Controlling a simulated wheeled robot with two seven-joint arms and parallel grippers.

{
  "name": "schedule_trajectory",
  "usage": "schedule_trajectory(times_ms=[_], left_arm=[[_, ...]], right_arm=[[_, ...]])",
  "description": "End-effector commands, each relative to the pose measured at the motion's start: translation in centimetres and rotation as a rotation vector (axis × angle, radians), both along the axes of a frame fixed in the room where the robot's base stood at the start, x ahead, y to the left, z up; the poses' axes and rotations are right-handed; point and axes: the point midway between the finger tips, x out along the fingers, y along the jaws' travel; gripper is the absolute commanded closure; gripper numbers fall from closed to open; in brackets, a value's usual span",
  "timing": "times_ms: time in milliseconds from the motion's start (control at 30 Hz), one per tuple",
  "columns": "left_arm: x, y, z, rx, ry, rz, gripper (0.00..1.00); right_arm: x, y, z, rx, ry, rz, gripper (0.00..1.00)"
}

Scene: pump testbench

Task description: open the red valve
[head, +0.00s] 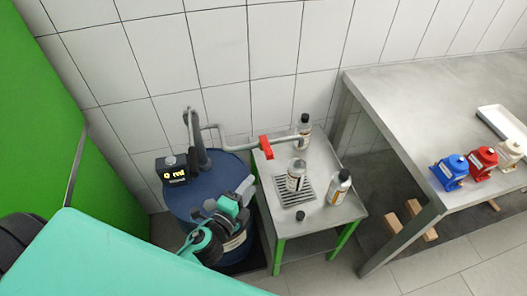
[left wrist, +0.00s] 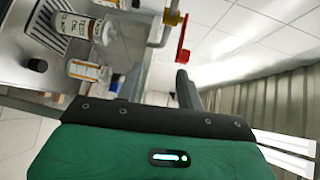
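The red valve (head: 266,147) is a red lever on a grey pipe (head: 238,149) at the left edge of a small metal table. In the left wrist view the red valve (left wrist: 183,40) shows near the top middle, apart from my gripper body. My left gripper (head: 243,187) is over the blue drum, below the valve in the head picture, and is not touching it. My right gripper is not in view.
The blue drum (head: 181,200) carries a pump with a yellow-lit display (head: 175,177). The small table (head: 324,214) holds bottles, including one (head: 339,187) at its right side, and a drain grate. A larger bench (head: 400,95) with blue, red and white items stands right.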

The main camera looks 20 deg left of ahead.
Motion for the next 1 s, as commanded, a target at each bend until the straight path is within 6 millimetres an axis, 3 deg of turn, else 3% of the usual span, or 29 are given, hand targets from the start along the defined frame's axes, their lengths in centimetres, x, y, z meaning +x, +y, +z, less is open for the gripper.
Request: schedule_trajectory(times_ms=[33, 100, 200, 467, 1000], left_arm=[[-0.1, -0.2, 1.8, 0.018, -0.033, -0.007, 0.63], [-0.2, -0.3, 3.3, 0.037, -0.063, -0.012, 0.63], [-0.1, -0.4, 4.2, 0.048, -0.082, -0.015, 0.63], [2.5, -1.0, 4.5, 0.049, -0.083, -0.016, 0.63], [11.0, -2.6, 4.3, 0.047, -0.08, -0.014, 0.63]], right_arm=[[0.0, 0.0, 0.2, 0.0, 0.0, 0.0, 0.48], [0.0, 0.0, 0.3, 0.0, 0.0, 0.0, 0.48], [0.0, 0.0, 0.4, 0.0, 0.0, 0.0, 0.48], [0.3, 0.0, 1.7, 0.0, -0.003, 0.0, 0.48], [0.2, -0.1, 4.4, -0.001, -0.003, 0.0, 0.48]])
